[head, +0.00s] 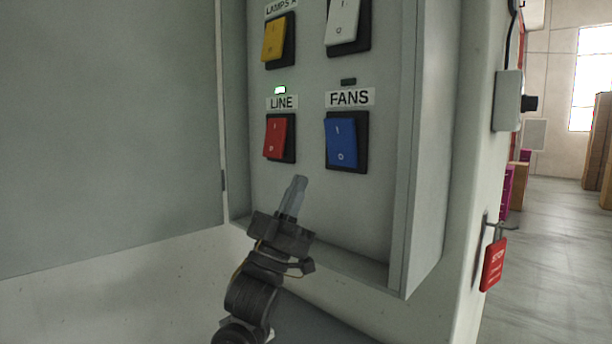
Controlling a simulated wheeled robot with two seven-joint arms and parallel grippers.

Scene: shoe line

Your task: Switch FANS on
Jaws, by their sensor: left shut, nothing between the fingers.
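The FANS switch (342,142) is a blue rocker in a black frame, low on the right of the panel. The FANS label (349,97) is above it, and the small lamp (348,82) over the label is dark. My left gripper (299,181) is shut and empty. Its fingertips show below and to the left of the blue rocker, below the red LINE rocker (275,137). I cannot tell how far the tips are from the panel. My right gripper is not in view.
A yellow rocker (273,40) and a white rocker (342,20) sit above. The raised box edge (424,150) stands right of the panel. An open door (110,130) is at left. A red STOP tag (493,264) hangs at right.

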